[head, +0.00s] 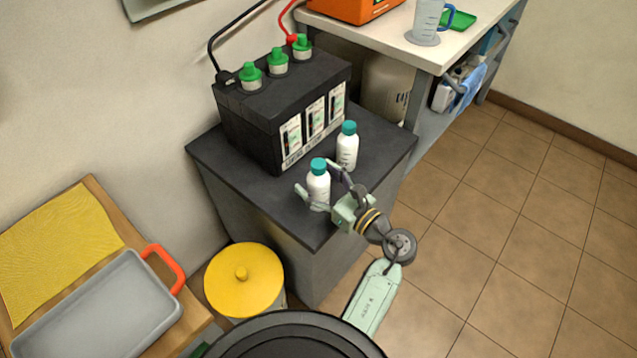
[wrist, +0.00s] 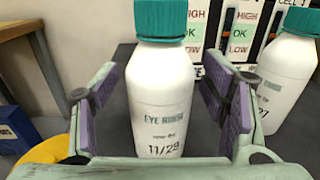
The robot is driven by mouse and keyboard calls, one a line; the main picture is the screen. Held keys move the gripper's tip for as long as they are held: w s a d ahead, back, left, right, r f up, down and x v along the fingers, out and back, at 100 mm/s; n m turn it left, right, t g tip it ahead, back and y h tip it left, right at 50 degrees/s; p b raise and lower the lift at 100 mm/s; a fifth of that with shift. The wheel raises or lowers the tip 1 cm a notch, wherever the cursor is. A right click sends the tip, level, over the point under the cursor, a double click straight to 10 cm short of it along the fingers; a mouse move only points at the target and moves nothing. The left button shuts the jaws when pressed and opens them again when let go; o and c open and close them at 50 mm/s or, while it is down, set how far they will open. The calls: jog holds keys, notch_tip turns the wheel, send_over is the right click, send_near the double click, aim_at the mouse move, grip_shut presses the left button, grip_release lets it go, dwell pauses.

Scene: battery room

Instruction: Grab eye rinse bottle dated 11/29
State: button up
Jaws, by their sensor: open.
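A white eye rinse bottle (wrist: 158,95) with a teal cap stands upright between the open fingers of my gripper (wrist: 160,105) in the wrist view. Its label reads "EYE RINSE" and "11/29". In the head view this bottle (head: 318,184) stands near the front edge of the dark cabinet top (head: 222,157), with my gripper (head: 322,187) around it. A second white bottle (head: 347,147) with a teal cap stands behind it to the right. In the wrist view the second bottle (wrist: 290,80) is outside the right finger, and its label is partly hidden, showing a "7".
A black battery (head: 245,120) with green caps and cables stands behind the bottles. A yellow-lidded bin (head: 240,285) is at the cabinet's left. A grey tray (head: 95,310) lies on a wooden bench at the lower left. The tiled floor at right is clear.

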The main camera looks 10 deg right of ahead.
jog(key=shift+c, duration=0.2)
jog(key=c, duration=1.4)
jog(key=shift+c, duration=0.2)
